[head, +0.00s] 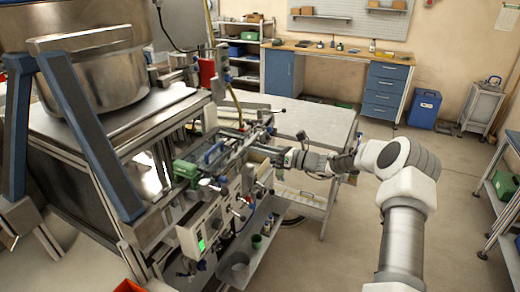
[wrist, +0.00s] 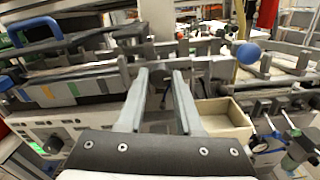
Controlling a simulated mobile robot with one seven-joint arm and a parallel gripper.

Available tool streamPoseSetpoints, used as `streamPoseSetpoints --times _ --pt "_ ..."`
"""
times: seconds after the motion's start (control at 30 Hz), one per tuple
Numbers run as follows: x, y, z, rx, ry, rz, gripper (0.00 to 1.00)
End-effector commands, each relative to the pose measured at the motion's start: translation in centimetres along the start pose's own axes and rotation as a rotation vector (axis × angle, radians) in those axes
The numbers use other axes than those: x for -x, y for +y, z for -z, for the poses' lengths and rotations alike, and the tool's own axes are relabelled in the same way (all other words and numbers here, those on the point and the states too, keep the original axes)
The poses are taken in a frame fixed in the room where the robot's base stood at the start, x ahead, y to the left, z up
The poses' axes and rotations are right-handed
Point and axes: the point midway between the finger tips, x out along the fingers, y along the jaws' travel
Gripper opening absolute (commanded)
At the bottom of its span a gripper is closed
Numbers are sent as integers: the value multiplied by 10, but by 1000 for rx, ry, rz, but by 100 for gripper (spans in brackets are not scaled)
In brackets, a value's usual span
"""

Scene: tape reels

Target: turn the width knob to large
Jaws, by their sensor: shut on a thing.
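My gripper (wrist: 160,78) reaches forward in the wrist view, one finger on each side of a small dark knob (wrist: 160,72) on the front rail of the machine. The fingers are shut on this knob, which I take to be the width knob. Its markings and setting cannot be read. In the head view my gripper (head: 283,157) is at the right side of the machine (head: 215,165), and the knob is too small and hidden to make out there.
A blue ball handle (wrist: 247,53) and a beige bin (wrist: 224,116) are right of the fingers. A blue bar handle (wrist: 33,32) is at the left. A control box with a green screen (head: 201,245) stands out below. Open floor (head: 345,265) lies to the right.

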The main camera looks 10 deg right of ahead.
Motion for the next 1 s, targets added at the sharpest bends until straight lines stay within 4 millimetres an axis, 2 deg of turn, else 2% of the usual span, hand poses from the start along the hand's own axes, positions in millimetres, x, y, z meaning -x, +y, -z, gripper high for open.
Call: streamPoseSetpoints --times 0.1,0.13,0.3,0.67,0.87,1.0 --pt "0 0 0 0 1 0 0" --pt "0 0 0 0 1 0 36" --pt "0 0 0 1 1 0 64" --pt "5 0 0 1 0 1 64" --pt "38 -1 1 2 1 4 64" --pt "73 -2 1 2 1 6 64"
